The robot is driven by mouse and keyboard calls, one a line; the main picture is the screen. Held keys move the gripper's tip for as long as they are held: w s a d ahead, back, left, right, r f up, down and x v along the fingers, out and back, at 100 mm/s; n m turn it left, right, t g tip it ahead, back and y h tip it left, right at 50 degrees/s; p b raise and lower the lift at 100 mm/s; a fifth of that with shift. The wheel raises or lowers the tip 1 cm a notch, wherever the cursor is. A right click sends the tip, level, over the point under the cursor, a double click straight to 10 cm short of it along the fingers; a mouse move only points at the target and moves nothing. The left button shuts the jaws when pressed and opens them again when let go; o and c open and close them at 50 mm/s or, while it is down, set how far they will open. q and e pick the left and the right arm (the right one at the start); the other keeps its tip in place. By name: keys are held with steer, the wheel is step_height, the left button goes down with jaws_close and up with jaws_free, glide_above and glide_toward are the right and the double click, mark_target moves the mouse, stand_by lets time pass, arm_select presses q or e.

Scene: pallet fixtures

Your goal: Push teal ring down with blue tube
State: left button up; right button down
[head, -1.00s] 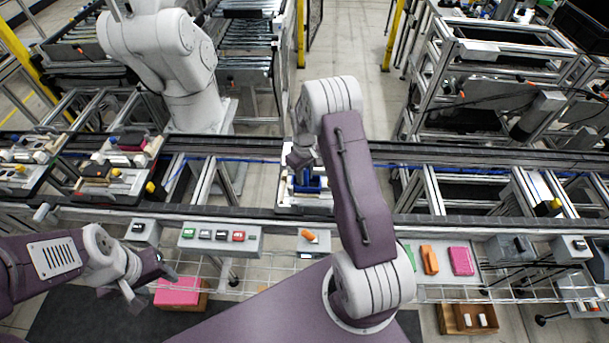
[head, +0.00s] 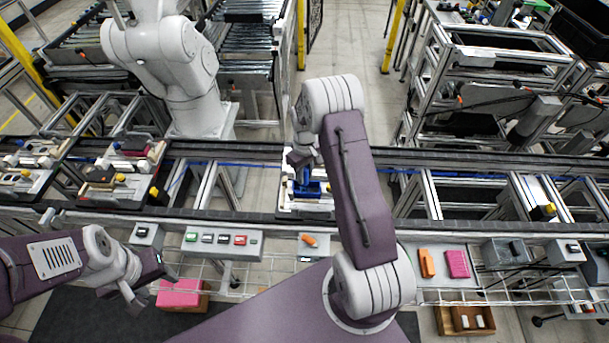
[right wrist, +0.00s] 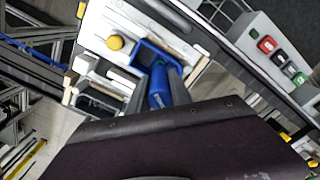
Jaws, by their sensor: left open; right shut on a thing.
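My right gripper (head: 302,158) points down over a white pallet on the conveyor. It is shut on the blue tube (right wrist: 157,88), which stands between its fingers in the right wrist view. The tube also shows below the gripper in the head view (head: 303,176). Its lower end is at a blue square fixture (right wrist: 146,49) on the pallet; I cannot tell whether they touch. My left gripper (head: 150,286) is open and empty at the lower left, in front of the conveyor.
A yellow knob (right wrist: 115,42) stands on the pallet beside the blue fixture. A button box (head: 222,241) and a tray with orange and pink blocks (head: 457,264) line the conveyor's front edge. Other loaded pallets stand at the left. A white robot arm (head: 165,55) stands behind the conveyor.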

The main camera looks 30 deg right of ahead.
mark_target(305, 168)
steer(key=shift+r+p, duration=1.35)
steer(key=shift+r, duration=0.7)
